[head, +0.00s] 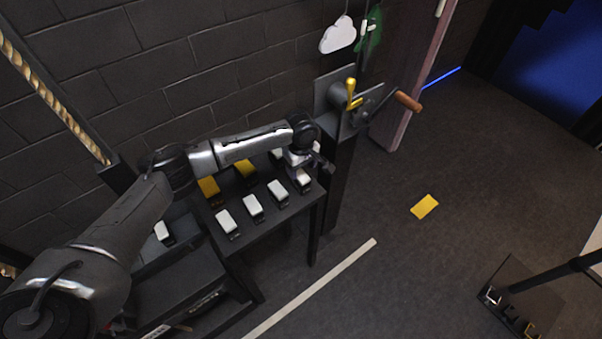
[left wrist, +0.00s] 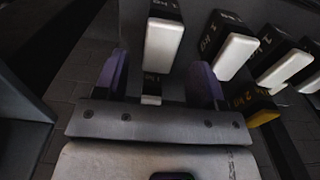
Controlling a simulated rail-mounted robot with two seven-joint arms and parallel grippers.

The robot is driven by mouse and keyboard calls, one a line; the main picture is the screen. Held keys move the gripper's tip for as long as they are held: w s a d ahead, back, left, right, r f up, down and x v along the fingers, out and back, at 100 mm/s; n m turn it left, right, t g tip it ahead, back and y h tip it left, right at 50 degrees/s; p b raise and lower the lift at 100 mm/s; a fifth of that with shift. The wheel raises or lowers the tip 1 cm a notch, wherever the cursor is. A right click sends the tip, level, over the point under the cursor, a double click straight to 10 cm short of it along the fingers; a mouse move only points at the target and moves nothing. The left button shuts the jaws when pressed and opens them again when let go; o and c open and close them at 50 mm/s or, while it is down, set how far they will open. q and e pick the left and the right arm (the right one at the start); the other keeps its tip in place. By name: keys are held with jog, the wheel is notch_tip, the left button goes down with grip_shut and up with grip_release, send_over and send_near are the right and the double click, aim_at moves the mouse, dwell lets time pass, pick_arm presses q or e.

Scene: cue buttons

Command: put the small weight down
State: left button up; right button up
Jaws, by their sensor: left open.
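Several small black weights with white faces stand in a row on the dark table, among them one (head: 228,224) at the near left and one (head: 278,192) further along. The end weight (head: 304,184) is just below my left gripper (head: 312,166). In the left wrist view the purple fingers of my left gripper (left wrist: 158,82) are apart. A weight with a white face (left wrist: 163,45) stands just beyond the fingers, and a partly hidden small weight (left wrist: 151,88) shows between them. I see no grip on either. My right gripper is not in view.
Yellow-faced weights (head: 246,170) stand behind the white row. A yellow card (head: 425,207) lies on open floor. A dark stand (head: 515,300) is at the lower right.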

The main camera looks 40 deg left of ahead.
aim_at(301, 175)
pick_arm(q)
jog(key=shift+r+p, duration=0.4)
jog(key=shift+r, duration=2.35)
jog(key=s+d+f+m+t+h, duration=0.1)
jog(key=s+d+f+m, duration=0.5)
jog(key=s+d, duration=0.25)
jog(key=s+d+f+m+h, duration=0.1)
jog(key=s+d+f+m, duration=0.5)
jog(key=d, duration=0.3)
jog(key=s+a+r+m+t+y, duration=0.1)
jog(key=s+m, duration=0.1)
jog(key=s, duration=0.8)
jog(key=s+a+r+m+t, duration=0.1)
jog(key=s+a+m, duration=0.1)
jog(key=s, duration=0.9)
jog(key=shift+s+a+r+m+t+y, duration=0.2)
jog(key=shift+s+m+t+y, duration=0.15)
jog(key=shift+m, duration=0.35)
jog(key=shift+w, duration=0.15)
